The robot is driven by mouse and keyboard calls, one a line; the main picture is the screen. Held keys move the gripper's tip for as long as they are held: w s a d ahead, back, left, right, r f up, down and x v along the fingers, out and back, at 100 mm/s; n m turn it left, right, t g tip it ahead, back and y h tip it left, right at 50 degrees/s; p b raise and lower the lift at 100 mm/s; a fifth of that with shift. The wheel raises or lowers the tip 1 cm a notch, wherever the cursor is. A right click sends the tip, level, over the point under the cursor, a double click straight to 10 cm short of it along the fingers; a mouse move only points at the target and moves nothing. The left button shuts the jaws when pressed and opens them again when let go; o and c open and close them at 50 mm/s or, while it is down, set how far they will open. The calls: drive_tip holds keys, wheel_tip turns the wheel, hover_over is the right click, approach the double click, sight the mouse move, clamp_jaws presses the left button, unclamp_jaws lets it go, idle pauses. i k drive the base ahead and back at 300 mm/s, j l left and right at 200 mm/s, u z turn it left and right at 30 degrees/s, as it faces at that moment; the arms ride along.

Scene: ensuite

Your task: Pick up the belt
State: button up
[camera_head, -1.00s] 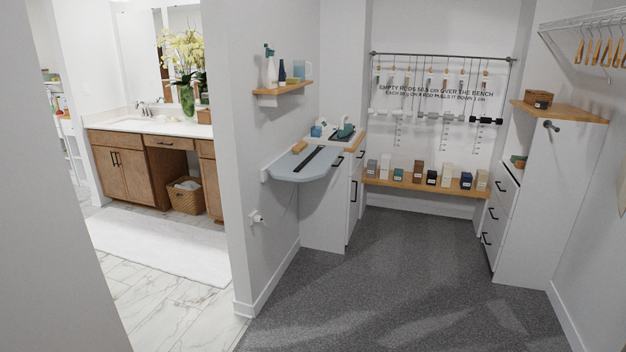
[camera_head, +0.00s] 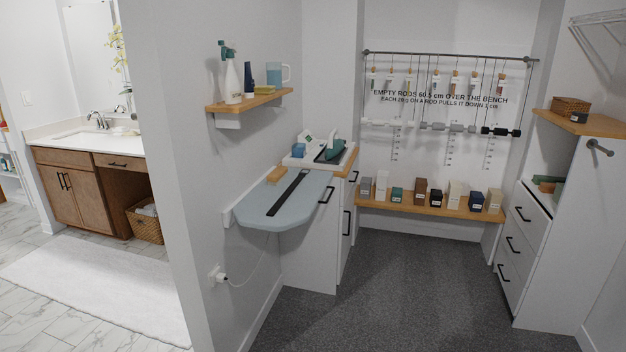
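A dark, narrow strip that looks like the belt (camera_head: 288,192) lies flat and straight along the light blue ironing board (camera_head: 262,216). The board is fixed to the wall at the left of the closet area. A small wooden block (camera_head: 277,174) sits on the board's wall side, beside the strip. My gripper is not in view, so its state does not show.
A wooden shelf (camera_head: 249,100) with spray bottles and a blue jug hangs above the board. A white cabinet (camera_head: 312,232) stands behind it. A cord hangs from a wall outlet (camera_head: 217,275) below. The dark carpet (camera_head: 395,295) is clear. Drawers (camera_head: 516,247) stand at the right.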

sight(273, 210)
drive_tip(key=i+u, duration=0.1)
drive_tip(key=i, duration=0.65)
drive_tip(key=i+l+u, duration=0.1)
drive_tip(key=i, duration=0.65)
drive_tip(key=i+l+u, duration=0.15)
drive_tip(key=i+u, duration=0.25)
drive_tip(key=i+l+u, duration=0.3)
drive_tip(key=u, duration=0.15)
drive_tip(key=i+l+u, duration=0.8)
drive_tip(key=l, duration=0.15)
drive_tip(key=k, duration=0.1)
